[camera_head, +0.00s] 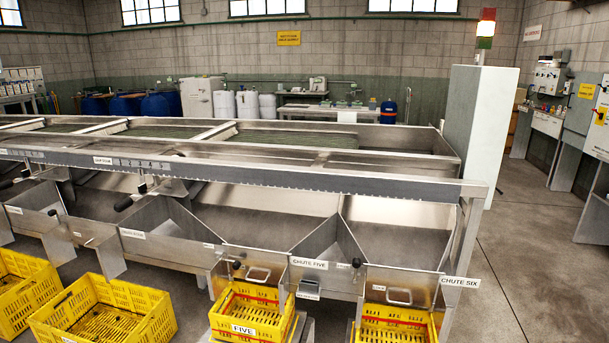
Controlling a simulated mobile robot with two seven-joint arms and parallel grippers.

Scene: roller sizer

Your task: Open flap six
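The chute six label (460,282) is fixed on the right leg of the steel sizer. Left of it, a steel front plate with a bar handle (399,297) closes the lower end of the rightmost chute (400,243); I take it as flap six, and it looks upright and shut. A black knob (356,263) sits at its upper left. A yellow crate (395,326) stands under it, cut off by the bottom edge. Neither of my grippers is in view.
The chute five label (308,263) and a similar handled plate (258,274) are to the left, above a yellow crate marked FIVE (245,329). More yellow crates (105,318) stand at left. The floor (545,270) right of the sizer is clear.

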